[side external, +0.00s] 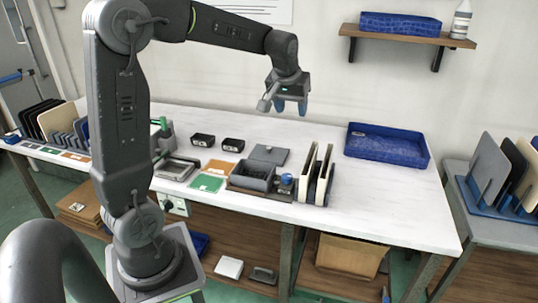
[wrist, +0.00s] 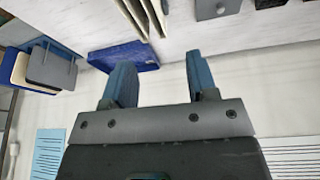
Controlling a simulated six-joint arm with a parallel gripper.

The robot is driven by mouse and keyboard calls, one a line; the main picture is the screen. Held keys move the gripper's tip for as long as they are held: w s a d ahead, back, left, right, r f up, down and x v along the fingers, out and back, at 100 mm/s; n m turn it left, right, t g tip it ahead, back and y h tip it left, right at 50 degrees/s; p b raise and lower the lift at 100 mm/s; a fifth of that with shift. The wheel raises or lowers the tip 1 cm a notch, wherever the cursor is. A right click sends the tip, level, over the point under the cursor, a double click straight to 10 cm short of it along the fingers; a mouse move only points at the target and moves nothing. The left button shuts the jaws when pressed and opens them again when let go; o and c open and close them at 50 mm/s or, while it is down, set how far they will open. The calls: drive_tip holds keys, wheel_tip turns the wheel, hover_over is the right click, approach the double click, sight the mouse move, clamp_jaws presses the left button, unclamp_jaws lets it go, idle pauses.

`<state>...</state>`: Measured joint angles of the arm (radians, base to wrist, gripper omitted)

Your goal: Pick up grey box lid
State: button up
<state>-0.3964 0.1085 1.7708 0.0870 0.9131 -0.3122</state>
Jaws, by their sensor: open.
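The grey box lid (side external: 269,154) is a flat grey square with a small knob on top. It lies on the white table behind an open grey box (side external: 253,176). In the wrist view the lid (wrist: 217,9) shows at the top edge, partly cut off. My gripper (side external: 290,107) is high above the table, up and to the right of the lid in the side view, and touches nothing. In the wrist view its two blue fingers (wrist: 158,75) are apart with nothing between them.
Upright panels (side external: 317,174) stand in a rack right of the grey box. A blue tray (side external: 387,147) is at the back right. A wall shelf (side external: 407,34) is at upper right. The table's front right is clear.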

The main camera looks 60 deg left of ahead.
drive_tip(key=w+a+f+n+g, duration=0.15)
drive_tip(key=w+a+f, duration=0.3)
drive_tip(key=a, duration=0.45)
drive_tip(key=n, duration=0.4)
approach(269, 147)
drive_tip(key=f, duration=0.3)
drive_tip(key=shift+w+a+f+n+g+y, duration=0.1)
drive_tip(key=shift+w+n+g+y, duration=0.15)
drive_tip(key=shift+g+y, duration=0.1)
drive_tip(key=shift+w+x, duration=0.2)
drive_tip(key=shift+x, duration=2.8)
drive_tip(key=c, duration=1)
